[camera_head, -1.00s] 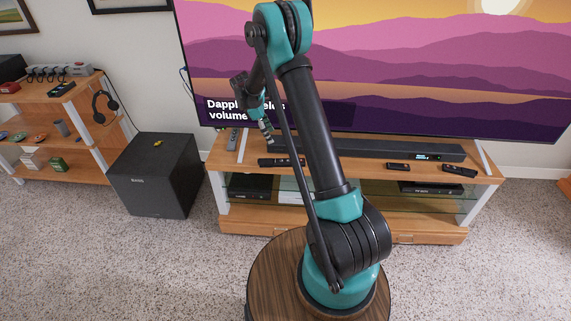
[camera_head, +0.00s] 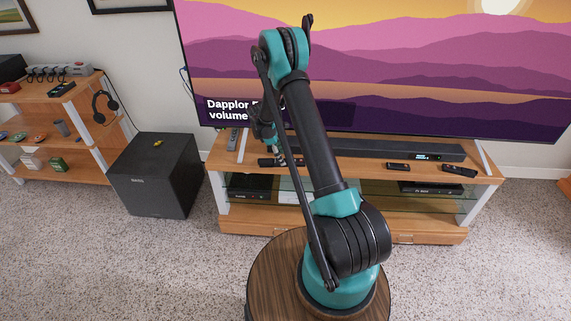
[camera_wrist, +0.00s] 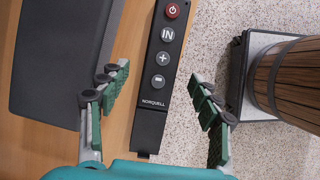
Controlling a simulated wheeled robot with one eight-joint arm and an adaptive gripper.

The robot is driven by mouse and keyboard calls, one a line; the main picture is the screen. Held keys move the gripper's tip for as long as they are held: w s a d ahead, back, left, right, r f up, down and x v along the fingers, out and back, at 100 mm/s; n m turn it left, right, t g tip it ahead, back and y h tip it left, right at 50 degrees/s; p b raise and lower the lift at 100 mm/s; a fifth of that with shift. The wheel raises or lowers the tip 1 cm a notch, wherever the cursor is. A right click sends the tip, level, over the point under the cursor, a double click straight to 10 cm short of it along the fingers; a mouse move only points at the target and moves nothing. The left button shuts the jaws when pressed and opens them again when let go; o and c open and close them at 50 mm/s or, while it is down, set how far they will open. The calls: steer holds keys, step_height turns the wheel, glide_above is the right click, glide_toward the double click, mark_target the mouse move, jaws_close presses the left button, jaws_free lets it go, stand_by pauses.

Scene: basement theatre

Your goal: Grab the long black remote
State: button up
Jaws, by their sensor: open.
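A long black remote (camera_wrist: 161,70) with a red power button, several grey buttons and the word NORQUELL lies on the wooden TV stand, near its front edge, in the wrist view. In the head view this remote (camera_head: 268,162) shows partly beside my arm. My gripper (camera_wrist: 158,85) is open and empty in the wrist view, with the lower part of the remote between its green-padded fingers in the picture. I cannot tell the height gap exactly. In the head view my gripper (camera_head: 281,158) is small and partly hidden behind my arm, above the stand's left part.
The black soundbar (camera_wrist: 62,55) lies just left of the remote. Other remotes are a grey one (camera_head: 233,139) at the stand's left end, a short black one (camera_head: 398,167) and a dark one (camera_head: 459,171) at the right. The big TV (camera_head: 450,70) stands behind.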

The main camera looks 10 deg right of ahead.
steer(key=x, duration=0.2)
steer(key=shift+d+f, duration=0.1)
steer(key=shift+f, duration=0.25)
steer(key=c, duration=1.3)
steer(key=shift+r, duration=0.15)
